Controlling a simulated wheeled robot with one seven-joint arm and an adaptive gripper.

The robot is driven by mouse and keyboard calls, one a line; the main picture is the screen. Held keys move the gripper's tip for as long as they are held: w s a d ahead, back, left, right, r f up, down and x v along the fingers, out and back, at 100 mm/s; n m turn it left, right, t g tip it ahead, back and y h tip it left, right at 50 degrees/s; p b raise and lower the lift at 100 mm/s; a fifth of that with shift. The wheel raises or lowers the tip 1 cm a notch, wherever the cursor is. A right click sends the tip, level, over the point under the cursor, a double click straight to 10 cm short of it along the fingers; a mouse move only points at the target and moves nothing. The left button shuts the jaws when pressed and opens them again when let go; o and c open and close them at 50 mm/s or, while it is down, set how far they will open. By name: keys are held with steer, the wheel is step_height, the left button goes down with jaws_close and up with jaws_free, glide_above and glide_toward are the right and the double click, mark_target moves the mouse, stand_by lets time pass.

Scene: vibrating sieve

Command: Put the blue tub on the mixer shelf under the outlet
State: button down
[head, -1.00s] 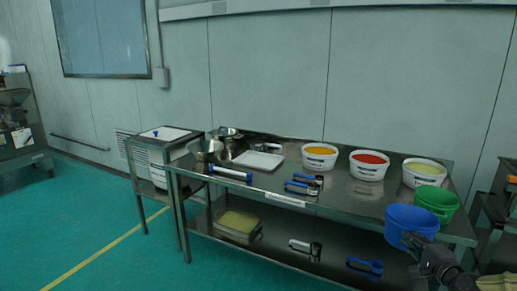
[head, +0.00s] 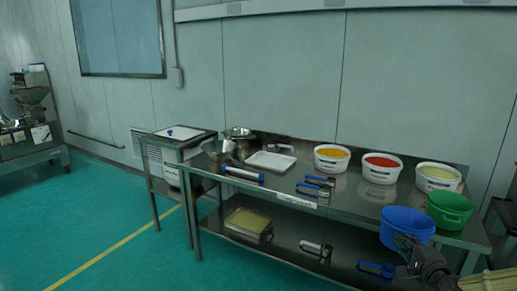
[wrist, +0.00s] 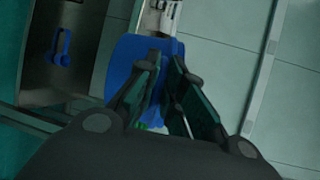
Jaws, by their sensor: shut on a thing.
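The blue tub (head: 407,224) is at the right of the head view, in front of the steel table's right end. It looks upright, its open mouth facing up. My gripper (head: 403,242) is at its near side, shut on its wall. In the wrist view the blue tub (wrist: 128,58) shows behind and between the fingers of my gripper (wrist: 165,62); much of it is hidden. A steel machine (head: 32,112) stands at the far left of the head view, perhaps the mixer. Its shelf and outlet cannot be made out clearly.
The steel table (head: 330,212) bears a green tub (head: 450,210), several white tubs with coloured contents, a white tray (head: 271,161) and scoops. A blue scoop (head: 376,268) lies on its lower shelf. Green floor (head: 110,220) is clear at the left, with a yellow line.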

steer(key=s+a+f+p, duration=0.1)
steer(key=a+f, duration=0.3)
steer(key=a, duration=0.5)
steer(key=s+a+f, duration=0.2)
steer(key=a+f, duration=0.2)
steer(key=a, duration=0.6)
steer(key=s+a+f+p, duration=0.1)
steer(key=a+f, duration=0.3)
steer(key=a, duration=0.5)
steer(key=s+f, duration=0.5)
steer(key=f, duration=0.2)
steer(key=shift+s+f+n+y, duration=0.3)
steer(key=shift+s+n+y, duration=0.05)
steer(key=shift+n+y, duration=0.05)
